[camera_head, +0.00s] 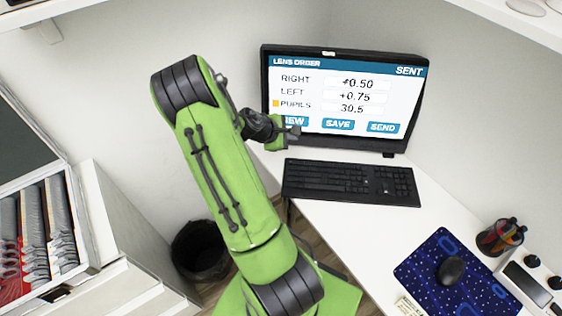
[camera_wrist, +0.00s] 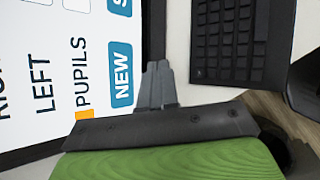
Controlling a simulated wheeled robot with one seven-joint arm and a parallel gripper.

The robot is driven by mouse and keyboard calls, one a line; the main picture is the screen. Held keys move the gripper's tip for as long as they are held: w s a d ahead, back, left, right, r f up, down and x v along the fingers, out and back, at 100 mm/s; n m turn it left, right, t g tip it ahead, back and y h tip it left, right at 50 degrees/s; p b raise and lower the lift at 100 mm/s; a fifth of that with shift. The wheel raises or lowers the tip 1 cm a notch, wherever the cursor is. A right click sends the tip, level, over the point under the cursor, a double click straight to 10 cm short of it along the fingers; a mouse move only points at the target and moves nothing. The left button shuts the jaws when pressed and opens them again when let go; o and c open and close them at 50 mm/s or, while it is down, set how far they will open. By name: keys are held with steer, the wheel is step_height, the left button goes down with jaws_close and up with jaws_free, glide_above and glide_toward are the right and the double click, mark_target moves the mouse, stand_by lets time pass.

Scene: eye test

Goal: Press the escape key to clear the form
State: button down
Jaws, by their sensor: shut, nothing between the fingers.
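The black keyboard (camera_head: 350,182) lies on the white desk below the monitor (camera_head: 398,147). Its far left corner, where the escape key sits, shows in the wrist view (camera_wrist: 198,73); the key's label is too small to read. The screen (camera_head: 342,94) shows "LENS ORDER" and "SENT", filled fields for RIGHT, LEFT and PUPILS, and NEW, SAVE and SEND buttons. An orange mark stands beside PUPILS. My gripper (camera_head: 297,131) is shut and empty near the screen's lower left, partly covering NEW. In the wrist view my fingertips (camera_wrist: 157,72) appear between NEW and the keyboard, apart from the keys.
A blue mouse mat (camera_head: 425,270) with a dark mouse (camera_head: 451,270) lies at the desk's front right. A pen cup (camera_head: 498,238) and a white device (camera_head: 528,285) stand beside it. A black bin (camera_head: 200,250) is on the floor. Desk between keyboard and mat is clear.

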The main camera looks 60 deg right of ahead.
mark_target(289, 164)
step_height(289, 164, down, 9)
steer(key=b, duration=0.7)
stand_by(1.8)
steer(key=shift+f+b, duration=0.3)
steer(key=shift+b, duration=0.15)
steer(key=shift+f+b, duration=0.3)
steer(key=shift+f, duration=0.2)
stand_by(0.4)
steer(key=shift+r, duration=0.15)
steer(key=shift+r+p, duration=0.8)
steer(key=shift+p, duration=0.05)
